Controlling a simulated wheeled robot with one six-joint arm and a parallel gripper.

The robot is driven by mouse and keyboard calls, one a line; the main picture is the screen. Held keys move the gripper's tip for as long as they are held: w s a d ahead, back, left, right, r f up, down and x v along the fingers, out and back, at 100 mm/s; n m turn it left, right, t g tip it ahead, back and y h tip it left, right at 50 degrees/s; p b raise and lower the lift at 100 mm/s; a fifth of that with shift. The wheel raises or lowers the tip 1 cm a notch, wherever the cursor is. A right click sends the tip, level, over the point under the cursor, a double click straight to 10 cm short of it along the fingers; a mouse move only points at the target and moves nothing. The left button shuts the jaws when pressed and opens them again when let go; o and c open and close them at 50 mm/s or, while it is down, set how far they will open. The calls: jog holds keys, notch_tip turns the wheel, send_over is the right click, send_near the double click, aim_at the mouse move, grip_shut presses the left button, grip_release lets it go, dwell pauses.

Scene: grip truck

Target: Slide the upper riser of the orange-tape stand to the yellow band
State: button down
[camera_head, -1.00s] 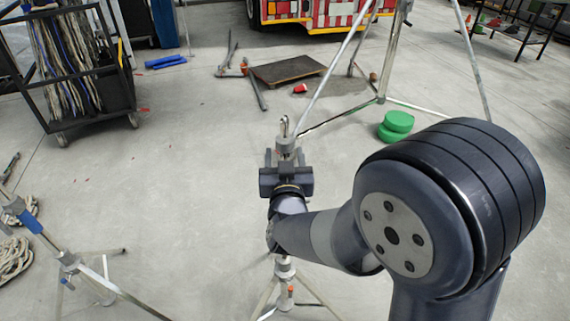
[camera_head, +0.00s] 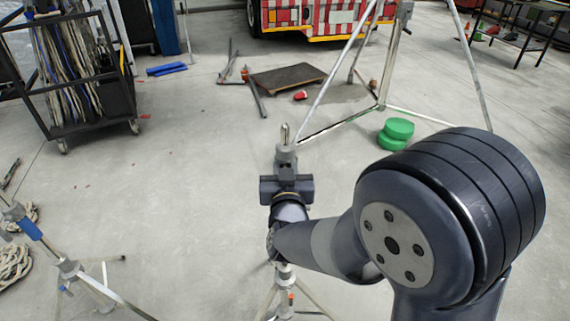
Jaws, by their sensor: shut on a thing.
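The orange-tape stand (camera_head: 284,274) stands upright in front of me, with a small orange mark low on it and legs spread on the floor. Its top, a grey collar with a metal spigot (camera_head: 285,134), shows just beyond my gripper. My gripper (camera_head: 286,160) is shut on the upper part of the stand, just below that top collar. My wrist and forearm hide the middle of the stand. I cannot make out the yellow band on the riser.
A blue-banded stand (camera_head: 32,230) is at the lower left, near coiled rope (camera_head: 12,260). A black cable cart (camera_head: 92,118) is at the upper left. Green round pads (camera_head: 396,134) and a large tripod (camera_head: 383,95) stand to the right. Floor left of my gripper is clear.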

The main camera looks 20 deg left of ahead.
jog(key=shift+r, duration=0.1)
jog(key=shift+r+p, duration=5.7)
jog(key=shift+r, duration=2.4)
jog(key=c, duration=0.9)
grip_release()
jog(key=shift+f, duration=0.2)
jog(key=b+v, duration=0.1)
jog(key=v, duration=0.9)
jog(key=shift+s+d, duration=0.15)
jog(key=shift+s, duration=0.2)
jog(key=shift+w, duration=0.15)
